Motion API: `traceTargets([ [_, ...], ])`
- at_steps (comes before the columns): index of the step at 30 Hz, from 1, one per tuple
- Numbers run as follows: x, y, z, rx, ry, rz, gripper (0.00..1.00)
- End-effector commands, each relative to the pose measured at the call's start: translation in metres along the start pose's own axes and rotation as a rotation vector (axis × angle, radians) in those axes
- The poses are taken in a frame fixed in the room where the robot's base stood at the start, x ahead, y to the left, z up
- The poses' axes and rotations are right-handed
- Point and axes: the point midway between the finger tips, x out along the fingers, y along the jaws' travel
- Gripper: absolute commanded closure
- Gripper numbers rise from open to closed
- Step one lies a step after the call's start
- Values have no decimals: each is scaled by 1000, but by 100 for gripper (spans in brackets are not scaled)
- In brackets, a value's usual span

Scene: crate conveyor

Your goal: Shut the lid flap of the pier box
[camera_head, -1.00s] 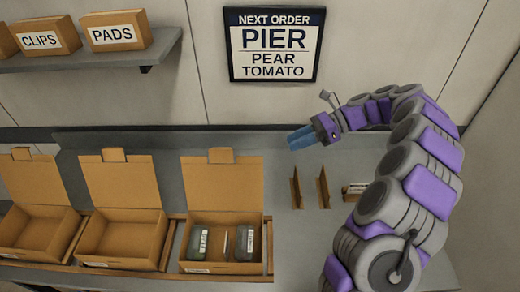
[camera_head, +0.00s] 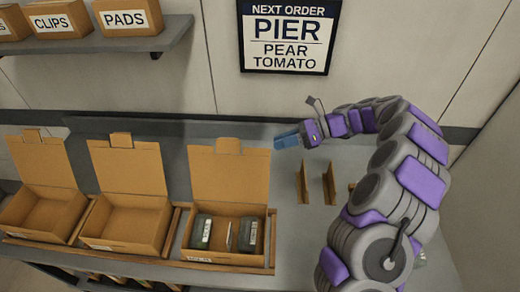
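Three cardboard boxes stand in a row on the conveyor, each with its lid flap raised at the back. The rightmost box (camera_head: 225,258) holds two dark items with white labels, standing apart with a thin divider between them. Its lid flap (camera_head: 229,178) stands upright. The labels on the box fronts are too small to read, so I cannot tell by name which is the pier box. My gripper (camera_head: 287,138) is right of that flap's upper edge and appears apart from it. Its blue fingers look close together, and whether they are open is unclear.
The middle box (camera_head: 112,246) and left box (camera_head: 24,235) look empty. Two upright brown dividers (camera_head: 316,182) stand right of the boxes. An order sign (camera_head: 289,37) reads PIER, PEAR, TOMATO. A shelf (camera_head: 120,47) with labelled cartons hangs upper left.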

Motion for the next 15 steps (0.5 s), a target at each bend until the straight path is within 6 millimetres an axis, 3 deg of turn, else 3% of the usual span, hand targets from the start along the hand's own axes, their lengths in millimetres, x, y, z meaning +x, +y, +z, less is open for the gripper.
traceTargets([
  [6, 43, 0, -1, 1, 2, 4, 70],
  [15, 72, 0, 0, -2, 1, -1, 70],
])
